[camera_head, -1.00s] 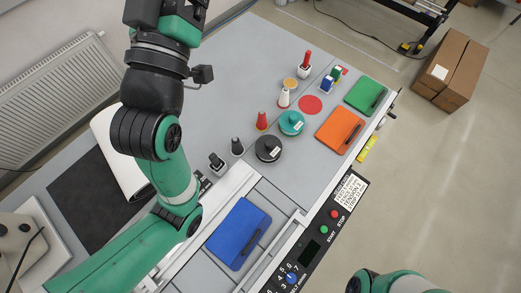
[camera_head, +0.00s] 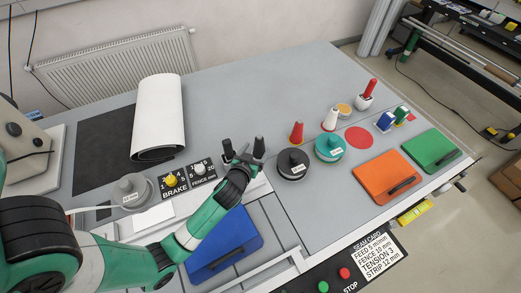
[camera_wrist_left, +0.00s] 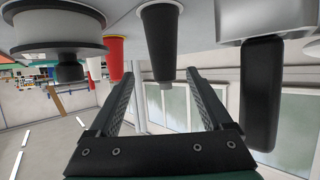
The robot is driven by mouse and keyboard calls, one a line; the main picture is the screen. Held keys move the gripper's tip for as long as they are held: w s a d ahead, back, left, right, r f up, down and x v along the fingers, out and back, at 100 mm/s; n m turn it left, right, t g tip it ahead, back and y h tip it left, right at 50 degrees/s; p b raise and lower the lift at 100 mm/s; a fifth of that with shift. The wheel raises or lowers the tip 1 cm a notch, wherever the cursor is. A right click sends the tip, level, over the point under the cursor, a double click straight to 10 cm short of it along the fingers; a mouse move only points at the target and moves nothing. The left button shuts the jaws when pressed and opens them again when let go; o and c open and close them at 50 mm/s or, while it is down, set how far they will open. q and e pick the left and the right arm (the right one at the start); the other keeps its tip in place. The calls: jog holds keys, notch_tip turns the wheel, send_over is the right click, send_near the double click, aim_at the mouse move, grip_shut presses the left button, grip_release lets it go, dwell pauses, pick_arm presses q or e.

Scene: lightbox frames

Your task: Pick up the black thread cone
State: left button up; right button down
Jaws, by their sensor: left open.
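The black thread cone (camera_head: 259,148) stands upright on the table, just left of the black round weight. In the left wrist view the cone (camera_wrist_left: 161,42) appears upside down, its tip pointing down between my two fingers. My left gripper (camera_head: 243,157) is open and empty, close to the cone on its near-left side. In the wrist view its fingertips (camera_wrist_left: 149,76) lie to either side of the cone's tip, apart from the cone's body. My right gripper does not show.
A black lever (camera_head: 228,152) stands close left of my left gripper; it shows large in the wrist view (camera_wrist_left: 262,92). The black weight (camera_head: 293,163) and red cone (camera_head: 297,133) are to the right. A blue pad (camera_head: 224,247) lies in front. The far table middle is clear.

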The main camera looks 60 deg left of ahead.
aim_at(260, 145)
pick_arm(q)
jog(key=x, duration=0.3)
jog(key=shift+w+a+f, duration=0.1)
jog(key=shift+w+a, duration=0.15)
jog(key=shift+w, duration=0.05)
jog(key=shift+s+a+b+x, duration=0.15)
jog(key=shift+b+x, duration=0.15)
jog(key=shift+x, duration=1)
jog(key=shift+s+a+b+x, duration=0.1)
jog(key=shift+b+x, duration=0.15)
jog(key=shift+x, duration=1)
grip_shut()
